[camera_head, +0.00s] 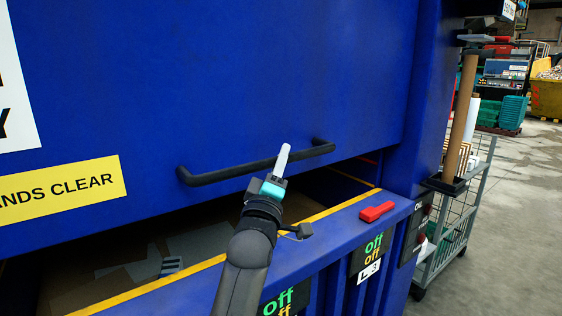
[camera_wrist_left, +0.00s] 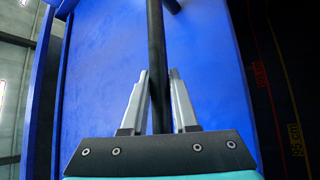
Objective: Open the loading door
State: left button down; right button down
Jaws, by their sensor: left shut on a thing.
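The loading door (camera_head: 230,70) is a large blue panel, partly raised, with a dark gap under its lower edge. Its black bar handle (camera_head: 215,174) runs along the bottom of the panel. My left gripper (camera_head: 284,160) is at the handle's middle. In the left wrist view the handle (camera_wrist_left: 156,50) passes between the two grey fingers of the left gripper (camera_wrist_left: 160,95), which is shut on it. The blue door face (camera_wrist_left: 205,60) lies behind the fingers. My right gripper is in neither view.
A blue ledge with a yellow edge line (camera_head: 330,212) runs below the opening. A red handle-like part (camera_head: 377,211) lies on the ledge, above "off" labels (camera_head: 373,246). Flat pieces lie inside the opening. A wire cart (camera_head: 455,225) stands at right, with open floor beyond.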

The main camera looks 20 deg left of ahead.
pick_arm(q)
jog(key=p, duration=1.4)
send_near(280, 72)
jog(key=r, duration=0.1)
jog(key=w+d+r, duration=0.1)
jog(key=r, duration=0.1)
jog(key=d+r, duration=0.1)
jog(key=shift+w+r, duration=0.15)
jog(key=shift+w, duration=0.15)
jog(key=c, duration=1.1)
grip_release()
jog(key=o, duration=0.4)
jog(key=shift+f, duration=0.25)
jog(key=shift+f, duration=0.1)
jog(key=shift+b+v, duration=1.7)
jog(key=shift+v, duration=5.85)
